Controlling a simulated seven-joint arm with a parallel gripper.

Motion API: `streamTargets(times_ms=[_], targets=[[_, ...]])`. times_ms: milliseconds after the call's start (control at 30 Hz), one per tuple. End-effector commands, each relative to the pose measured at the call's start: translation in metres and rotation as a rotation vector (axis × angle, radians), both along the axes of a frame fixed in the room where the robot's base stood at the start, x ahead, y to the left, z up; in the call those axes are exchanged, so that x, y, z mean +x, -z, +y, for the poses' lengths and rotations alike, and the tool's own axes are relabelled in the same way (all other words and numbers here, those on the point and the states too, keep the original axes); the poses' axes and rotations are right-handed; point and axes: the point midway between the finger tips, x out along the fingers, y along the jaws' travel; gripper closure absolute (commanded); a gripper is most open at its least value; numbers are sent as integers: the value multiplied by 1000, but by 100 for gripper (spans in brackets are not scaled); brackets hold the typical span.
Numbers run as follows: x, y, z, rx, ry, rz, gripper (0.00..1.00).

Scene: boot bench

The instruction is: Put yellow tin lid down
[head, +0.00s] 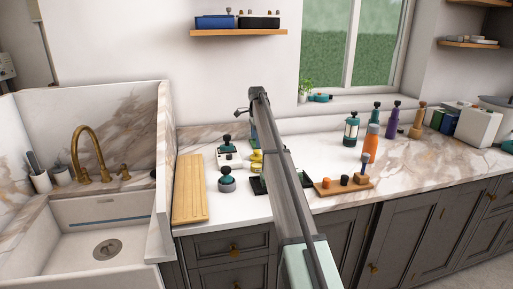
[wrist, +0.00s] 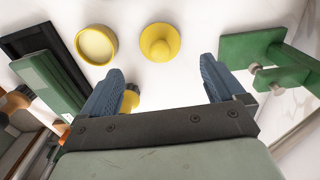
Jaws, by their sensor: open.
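The yellow tin lid (wrist: 160,42), round with a raised knob, lies on the white counter in the wrist view, just beyond my fingertips. A round yellow tin (wrist: 96,45) with a pale inside is left of it, apart from it. My gripper (wrist: 162,68) is open, with its two blue fingers spread wide and nothing visible between them. Another small yellow piece (wrist: 130,101) is partly hidden behind the left finger. In the head view my arm hides the gripper; small yellow shapes (head: 256,155) show beside it, too small to tell apart.
In the wrist view a green object (wrist: 250,47) stands close to the right finger and a black tray (wrist: 30,42) with a green block is at left. In the head view a wooden board (head: 190,190), a dark jar (head: 227,184) and an orange bottle (head: 370,145) are on the counter.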

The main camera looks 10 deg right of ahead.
Motion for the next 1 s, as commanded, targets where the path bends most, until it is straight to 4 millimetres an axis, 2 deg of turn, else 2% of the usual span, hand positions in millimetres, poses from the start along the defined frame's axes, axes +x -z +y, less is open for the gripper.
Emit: streamTargets(times_ms=[100,300,833,1000], targets=[[1,-20,0,0,0,-1,4],[0,-40,0,0,0,0,4],[-2,-48,1,1,0,-2,4],[-14,-63,6,16,-1,-27,4]])
